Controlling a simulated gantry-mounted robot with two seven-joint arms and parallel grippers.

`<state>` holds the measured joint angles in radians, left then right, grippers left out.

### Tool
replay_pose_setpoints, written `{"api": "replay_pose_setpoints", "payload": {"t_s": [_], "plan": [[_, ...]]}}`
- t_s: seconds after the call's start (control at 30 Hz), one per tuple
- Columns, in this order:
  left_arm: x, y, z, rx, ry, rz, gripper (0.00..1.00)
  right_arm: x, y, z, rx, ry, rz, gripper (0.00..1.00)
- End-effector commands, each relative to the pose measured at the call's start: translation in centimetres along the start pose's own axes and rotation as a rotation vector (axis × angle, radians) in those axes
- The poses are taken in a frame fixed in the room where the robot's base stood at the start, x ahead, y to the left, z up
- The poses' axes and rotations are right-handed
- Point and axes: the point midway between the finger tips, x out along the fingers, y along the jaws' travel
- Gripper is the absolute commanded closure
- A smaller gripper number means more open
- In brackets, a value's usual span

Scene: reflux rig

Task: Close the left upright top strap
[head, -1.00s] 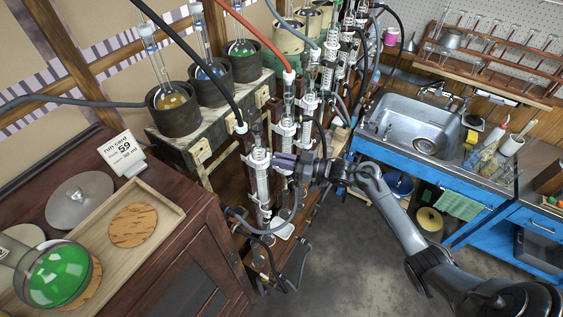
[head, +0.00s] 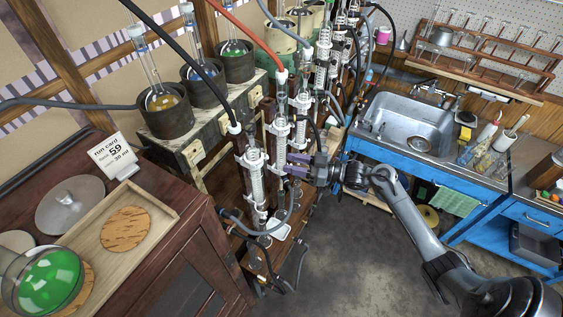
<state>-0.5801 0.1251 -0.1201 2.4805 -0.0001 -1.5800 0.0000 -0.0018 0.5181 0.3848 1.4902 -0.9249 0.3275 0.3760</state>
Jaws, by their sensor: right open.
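The left upright (head: 240,141) is the nearest dark post of the rig and carries a glass condenser (head: 256,182) with a coiled inside. A white top strap (head: 252,158) sits near the condenser's upper end; at this size I cannot tell whether it is open or closed. My right gripper (head: 289,165) is to the right of this strap, at about its height, with purple-grey fingers pointing left. The jaws are open, and I see nothing held between them. The fingers overlap the neighbouring condenser (head: 281,130) in the picture; contact cannot be told. My left gripper is not in view.
A black hose (head: 207,75) and a red hose (head: 254,35) run down to the condenser tops. Grey hoses (head: 262,231) loop below. More condensers stand behind. A dark cabinet (head: 185,235) is at left, a blue sink bench (head: 425,165) at right. Open floor (head: 370,260) lies between.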

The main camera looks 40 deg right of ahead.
Motion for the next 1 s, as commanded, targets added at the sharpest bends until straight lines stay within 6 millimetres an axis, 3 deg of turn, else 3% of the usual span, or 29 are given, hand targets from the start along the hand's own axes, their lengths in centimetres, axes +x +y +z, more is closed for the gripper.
{"api": "replay_pose_setpoints", "payload": {"t_s": [0.1,0.33,0.87,1.0], "plan": [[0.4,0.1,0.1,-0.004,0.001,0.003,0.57,-2.1,0.0,0.2,-0.001,-0.004,0.0,0.6],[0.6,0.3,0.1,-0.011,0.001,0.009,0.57,-4.4,0.0,0.1,0.001,-0.001,-0.001,0.6],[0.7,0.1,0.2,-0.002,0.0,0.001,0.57,-4.9,0.0,0.0,0.0,0.0,-0.001,0.6],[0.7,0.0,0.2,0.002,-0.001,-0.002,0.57,-5.4,-0.4,1.0,0.014,-0.015,-0.001,0.6]]}}
